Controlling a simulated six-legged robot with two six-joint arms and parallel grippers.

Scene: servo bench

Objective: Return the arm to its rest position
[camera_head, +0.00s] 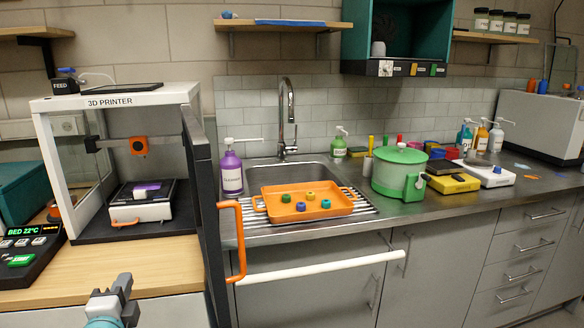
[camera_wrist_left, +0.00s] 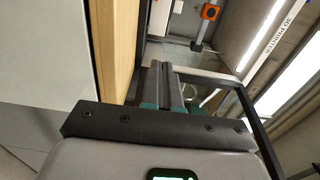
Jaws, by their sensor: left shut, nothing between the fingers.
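My left gripper (camera_head: 115,291) shows at the bottom left of the head view, in front of the edge of the wooden bench (camera_head: 95,264). It is shut and empty. In the left wrist view its fingers (camera_wrist_left: 167,82) lie side by side, and the 3D printer's frame shows beyond them. The 3D printer (camera_head: 115,103) stands behind the gripper with its door (camera_head: 205,190) swung open to the right. A purple and white piece (camera_head: 147,190) lies on the bed inside. My right gripper is not in view.
The orange door handle (camera_head: 236,240) juts out right of the gripper. A control box (camera_head: 30,245) sits on the bench at left. An orange tray (camera_head: 335,207) with several small coloured pieces rests over the sink. A green pot (camera_head: 399,170) stands right of it. The bench front is clear.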

